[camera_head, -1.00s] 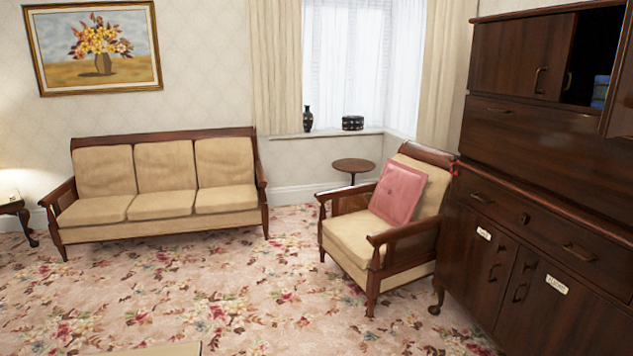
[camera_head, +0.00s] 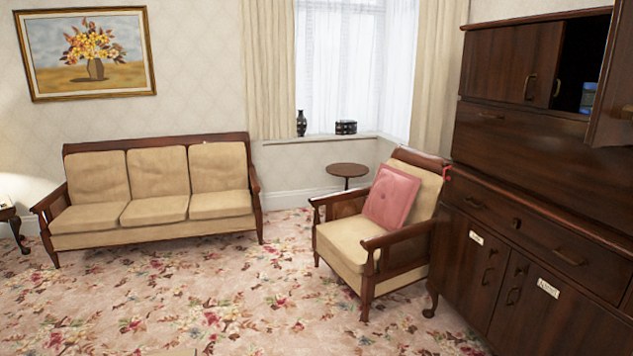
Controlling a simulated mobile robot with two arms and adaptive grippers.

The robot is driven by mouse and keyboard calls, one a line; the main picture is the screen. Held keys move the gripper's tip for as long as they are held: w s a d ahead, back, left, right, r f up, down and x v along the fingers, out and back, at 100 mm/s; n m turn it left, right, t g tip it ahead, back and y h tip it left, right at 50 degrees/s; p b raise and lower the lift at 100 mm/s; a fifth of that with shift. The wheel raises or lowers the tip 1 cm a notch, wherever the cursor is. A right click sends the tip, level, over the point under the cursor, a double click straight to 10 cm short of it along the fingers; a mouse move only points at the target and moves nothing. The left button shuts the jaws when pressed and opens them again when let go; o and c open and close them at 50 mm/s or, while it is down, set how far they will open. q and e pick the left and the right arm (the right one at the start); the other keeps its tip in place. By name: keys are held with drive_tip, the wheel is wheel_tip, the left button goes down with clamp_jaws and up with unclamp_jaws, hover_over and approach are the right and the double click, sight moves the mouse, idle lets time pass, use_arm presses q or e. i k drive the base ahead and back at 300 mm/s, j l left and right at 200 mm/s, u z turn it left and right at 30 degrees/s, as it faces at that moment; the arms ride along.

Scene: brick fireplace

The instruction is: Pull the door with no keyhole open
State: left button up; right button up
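A dark wooden cabinet (camera_head: 530,150) stands along the right side. Its upper left door (camera_head: 505,62) is shut and has a brass handle. Right of it is a dark open compartment with a blue object (camera_head: 588,97) inside. A door at the far right edge (camera_head: 612,85) stands open, partly cut off by the frame. Below a drawer row, the lower left door (camera_head: 470,262) and lower right door (camera_head: 545,315) are shut, each with a handle and a small white label (camera_head: 548,288). Keyholes are too small to tell. Neither gripper is in view.
An armchair (camera_head: 345,245) with a pink cushion (camera_head: 392,196) stands close to the cabinet's left end. A small round table (camera_head: 347,170) is behind it. A sofa (camera_head: 155,215) lines the back wall. The floral carpet (camera_head: 200,300) in front is clear.

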sight(520, 65)
drive_tip(key=z, duration=1.6)
drive_tip(key=i+j+z, duration=0.2)
drive_tip(key=i+j, duration=0.25)
drive_tip(key=i, duration=0.05)
